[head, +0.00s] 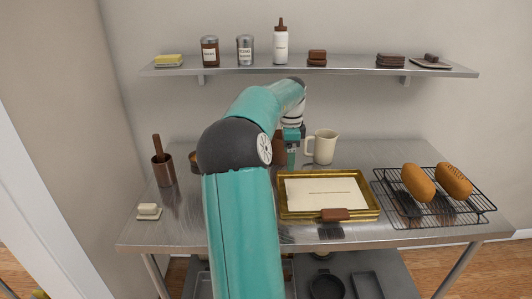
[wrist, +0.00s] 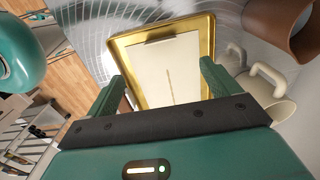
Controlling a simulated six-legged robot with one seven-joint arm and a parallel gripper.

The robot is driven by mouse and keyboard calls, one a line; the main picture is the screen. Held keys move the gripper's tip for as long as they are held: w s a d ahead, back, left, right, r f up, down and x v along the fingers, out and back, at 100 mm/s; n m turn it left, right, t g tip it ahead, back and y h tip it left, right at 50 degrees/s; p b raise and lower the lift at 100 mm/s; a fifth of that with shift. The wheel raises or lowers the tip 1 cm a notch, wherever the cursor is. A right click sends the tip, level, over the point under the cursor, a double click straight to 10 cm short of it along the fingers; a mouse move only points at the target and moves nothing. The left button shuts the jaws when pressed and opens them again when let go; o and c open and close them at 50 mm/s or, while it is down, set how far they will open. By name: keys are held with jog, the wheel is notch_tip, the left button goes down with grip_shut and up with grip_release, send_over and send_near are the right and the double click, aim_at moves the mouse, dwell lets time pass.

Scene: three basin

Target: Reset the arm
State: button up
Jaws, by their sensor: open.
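My arm reaches up from the front and bends forward over the steel table. My gripper (head: 292,150) hangs above the table, behind the left back corner of a gold tray and left of a cream mug. In the wrist view my gripper (wrist: 165,85) has its two green fingers wide apart. Nothing shows between the fingers except the tray beyond them. My arm hides part of the table's middle and a brown cup behind it.
The gold tray (head: 285,212) holds a white sheet, with a brown block (head: 334,215) at its front edge. The mug (head: 324,147) stands close to my gripper. Two loaves (head: 418,183) sit on a black rack (head: 400,219). A wall shelf (head: 350,68) holds jars and a bottle.

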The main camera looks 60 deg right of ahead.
jog(key=w+a+r+n+t, duration=0.15)
jog(key=w+a+n, duration=0.3)
jog(key=a, duration=0.55)
jog(key=w+a+r+n+t, duration=0.1)
jog(key=w+a+r+n, duration=0.3)
jog(key=a, duration=0.6)
jog(key=w+a+r+n+t, duration=0.1)
jog(key=w+a+n, duration=0.2)
jog(key=a+n, duration=0.55)
jog(key=s+a+f+n, duration=0.1)
jog(key=s+a+n, duration=0.2)
jog(key=a, duration=0.6)
jog(key=s+a+f+n+t, duration=0.1)
jog(key=s+a+n, duration=0.1)
jog(key=a+n, duration=0.3)
jog(key=s+a+f+n+t, duration=0.1)
jog(key=s+a+n, duration=0.2)
jog(key=a, duration=1.1)
jog(key=shift+s+n, duration=0.3)
jog(key=shift+n, duration=0.6)
jog(key=shift+f, duration=0.1)
jog(key=shift+c, duration=0.2)
